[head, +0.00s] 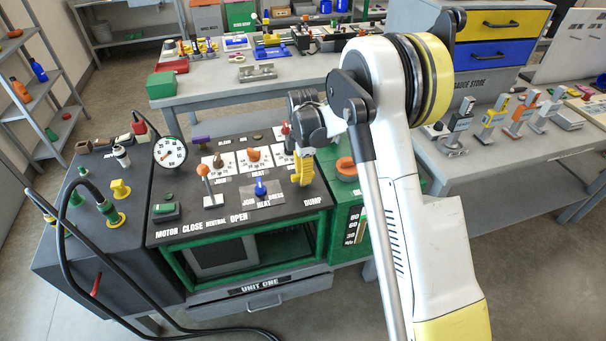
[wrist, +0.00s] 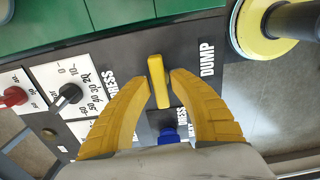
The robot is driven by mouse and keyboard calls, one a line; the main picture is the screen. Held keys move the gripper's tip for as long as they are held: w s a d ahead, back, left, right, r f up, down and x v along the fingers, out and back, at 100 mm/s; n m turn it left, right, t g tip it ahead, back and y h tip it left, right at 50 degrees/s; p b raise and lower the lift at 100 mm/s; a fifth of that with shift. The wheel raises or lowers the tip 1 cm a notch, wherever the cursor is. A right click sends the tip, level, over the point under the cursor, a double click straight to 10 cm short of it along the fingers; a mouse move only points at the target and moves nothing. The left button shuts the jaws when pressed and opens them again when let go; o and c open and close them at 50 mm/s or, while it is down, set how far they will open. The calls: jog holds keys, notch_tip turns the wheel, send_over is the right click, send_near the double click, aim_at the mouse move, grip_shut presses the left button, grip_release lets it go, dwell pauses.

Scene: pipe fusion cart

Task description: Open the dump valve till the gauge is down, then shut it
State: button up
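The dump valve's yellow handle (wrist: 158,82) shows in the wrist view beside the DUMP label (wrist: 207,57). My gripper (wrist: 160,77) has its two yellow fingers apart, one on each side of the handle, with narrow gaps showing. In the head view my gripper (head: 302,174) is over the right part of the unit's black panel, above the DUMP label, and I cannot separate the handle from the fingers there. The round white gauge (head: 170,153) stands at the panel's back left. Its needle is too small to read surely.
A blue-tipped lever (head: 260,187) and an orange-tipped lever (head: 203,170) stand on the panel left of my gripper. The blue tip (wrist: 168,133) is close to the fingers in the wrist view. A black hose (head: 63,235) loops at left.

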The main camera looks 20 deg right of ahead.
jog(key=shift+o, duration=0.5)
notch_tip(320, 180, up, 12)
jog(key=shift+r, duration=0.1)
dwell(0.5)
jog(key=s+r+m+t, duration=0.3)
jog(key=s+r+m, duration=0.5)
jog(key=s+r, duration=0.4)
jog(key=s+f+m+t, duration=0.3)
jog(key=s+m, duration=0.7)
jog(key=s, duration=0.7)
jog(key=shift+s+t, duration=0.25)
jog(key=shift+t, duration=0.35)
